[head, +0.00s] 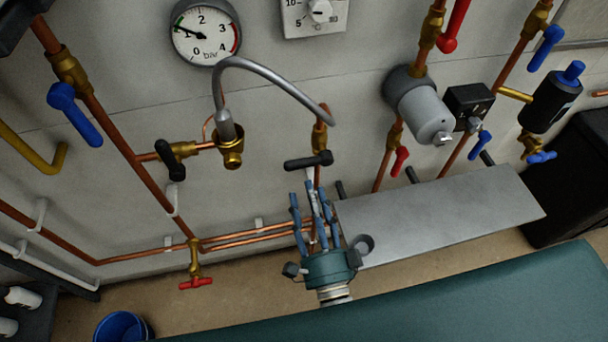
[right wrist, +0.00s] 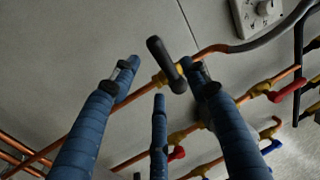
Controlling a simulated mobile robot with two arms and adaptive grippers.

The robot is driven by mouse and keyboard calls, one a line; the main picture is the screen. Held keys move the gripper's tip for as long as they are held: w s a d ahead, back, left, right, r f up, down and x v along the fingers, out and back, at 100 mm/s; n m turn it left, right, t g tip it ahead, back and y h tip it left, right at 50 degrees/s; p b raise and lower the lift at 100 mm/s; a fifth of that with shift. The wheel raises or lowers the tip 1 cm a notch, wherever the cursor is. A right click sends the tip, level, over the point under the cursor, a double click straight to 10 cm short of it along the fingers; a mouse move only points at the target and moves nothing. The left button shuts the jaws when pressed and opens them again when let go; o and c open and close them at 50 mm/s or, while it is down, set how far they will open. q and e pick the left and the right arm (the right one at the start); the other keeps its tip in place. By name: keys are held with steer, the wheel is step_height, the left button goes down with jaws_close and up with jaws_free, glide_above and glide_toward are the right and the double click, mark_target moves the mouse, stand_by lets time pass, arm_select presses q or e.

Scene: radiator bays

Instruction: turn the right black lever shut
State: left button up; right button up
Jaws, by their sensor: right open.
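The right black lever (head: 308,160) sits on a brass valve (head: 320,138) on a vertical copper pipe, and its handle lies crosswise to that pipe. My right gripper (head: 309,194) is open and empty just below the lever, blue fingers pointing up at it. In the right wrist view the lever (right wrist: 163,60) shows between and beyond the spread fingers (right wrist: 160,86); I cannot tell if any finger touches it. A second black lever (head: 170,160) is on a brass valve further left. My left gripper is not in view.
A grey curved hose (head: 275,72) arches above the lever to a brass fitting on the left. A metal shelf (head: 440,215) lies to the right of my gripper. Red levers (head: 401,160) and blue levers (head: 480,145) are further right. A gauge (head: 205,32) is above.

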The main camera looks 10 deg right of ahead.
steer(key=shift+s+f, duration=0.15)
steer(key=shift+s, duration=0.75)
steer(key=shift+s+f, duration=0.15)
steer(key=shift+s, duration=0.7)
steer(key=s+f+n+g+y, duration=0.1)
steer(key=s+f+n+g, duration=0.2)
steer(key=f, duration=0.7)
steer(key=s+f+n+g+y, duration=0.1)
steer(key=f+n+g, duration=0.3)
steer(key=f, duration=0.6)
steer(key=s+f+n+g+y, duration=0.15)
steer(key=f+n, duration=0.35)
steer(key=f, duration=0.6)
steer(key=s+d+f+n+g+h, duration=0.2)
steer(key=s+d+f+n+g, duration=0.2)
steer(key=s+d+f, duration=0.3)
steer(key=s+d+f+n+g+h, duration=0.2)
steer(key=s+d+f+n+g, duration=0.2)
steer(key=s+f, duration=0.9)
steer(key=s+d+g, duration=0.2)
steer(key=s+d, duration=0.1)
steer(key=s, duration=0.2)
steer(key=shift+s+d+g, duration=0.15)
steer(key=shift+s+g, duration=0.05)
steer(key=shift+g, duration=0.15)
